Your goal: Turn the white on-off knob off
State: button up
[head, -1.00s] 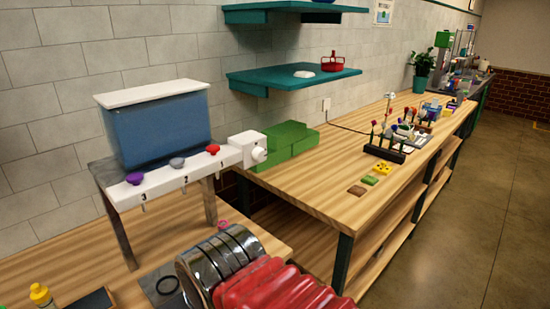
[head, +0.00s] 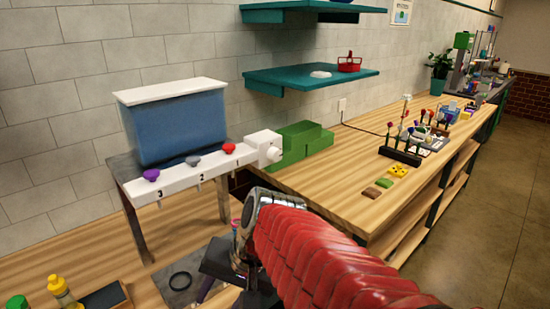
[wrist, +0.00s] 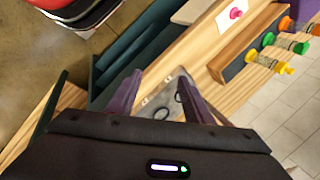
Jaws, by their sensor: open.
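The white on-off knob (head: 270,149) sits at the right end of a white bar (head: 205,170) in the head view. The bar carries purple, grey and red knobs over the numbers 3, 2 and 1, in front of a blue tank (head: 178,130). My gripper (wrist: 160,98) is open and empty in the wrist view, its two dark fingers apart. In the head view it points down, low and in front of the tank stand, well below the white knob and apart from it. The white knob does not show in the wrist view.
A green block (head: 302,145) stands close behind the white knob. A grey plate with a black ring (head: 180,281) lies under my gripper. Teal shelves (head: 310,78) hang above.

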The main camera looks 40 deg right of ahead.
jog(key=w+d+m+t+y, duration=0.1)
jog(key=w+d+m+y, duration=0.15)
jog(key=d+m, duration=0.35)
jog(key=m+t+h, duration=0.5)
jog(key=m+t, duration=0.8)
jog(key=m, duration=0.7)
send_near(278, 155)
jog(key=s, duration=0.5)
jog(key=shift+s+d, duration=0.2)
jog(key=shift+s, duration=0.15)
jog(key=shift+w+a, duration=0.1)
jog(key=shift+w, duration=3.35)
jog(key=shift+w+a, duration=0.15)
jog(key=shift+w, duration=3.3)
jog(key=shift+c, duration=0.5)
jog(key=c, duration=0.9)
